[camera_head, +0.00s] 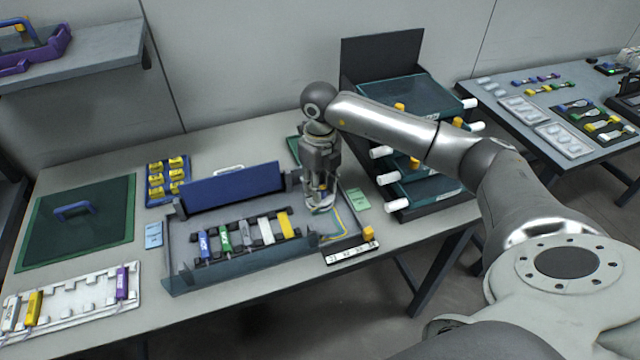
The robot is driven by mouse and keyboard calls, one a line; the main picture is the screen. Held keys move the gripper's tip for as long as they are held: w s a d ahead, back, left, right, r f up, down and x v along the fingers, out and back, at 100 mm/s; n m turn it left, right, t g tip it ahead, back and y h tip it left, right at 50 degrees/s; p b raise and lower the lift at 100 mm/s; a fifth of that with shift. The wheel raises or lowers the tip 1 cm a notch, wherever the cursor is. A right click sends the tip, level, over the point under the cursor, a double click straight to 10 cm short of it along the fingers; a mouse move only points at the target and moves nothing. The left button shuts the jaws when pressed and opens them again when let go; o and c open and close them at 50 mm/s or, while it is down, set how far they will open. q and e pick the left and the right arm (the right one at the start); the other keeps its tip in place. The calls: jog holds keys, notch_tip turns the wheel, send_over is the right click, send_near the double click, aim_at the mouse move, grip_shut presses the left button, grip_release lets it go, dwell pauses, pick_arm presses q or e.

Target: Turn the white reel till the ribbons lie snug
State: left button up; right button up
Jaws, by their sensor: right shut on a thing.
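My right gripper (321,190) points down at the right end of the grey splice tray (185,272). It is shut on the white reel (318,206), which is mostly hidden below and behind the fingers. Thin coloured ribbons (341,226), yellow and blue-green among them, curve beside the reel along the tray's right end. I cannot tell how snug they lie under the gripper. My left gripper is not in view.
Several coloured modules (244,235) stand in a row in the tray, in front of a raised blue lid (232,187). A dark rack with teal drawers (408,92) stands close on the right. A green mat (110,235) lies at left.

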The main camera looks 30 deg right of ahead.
jog(key=m, duration=0.4)
jog(key=shift+r+m, duration=0.1)
jog(key=shift+m, duration=2)
jog(key=o, duration=1.1)
jog(key=shift+c, duration=0.2)
notch_tip(320, 180, up, 12)
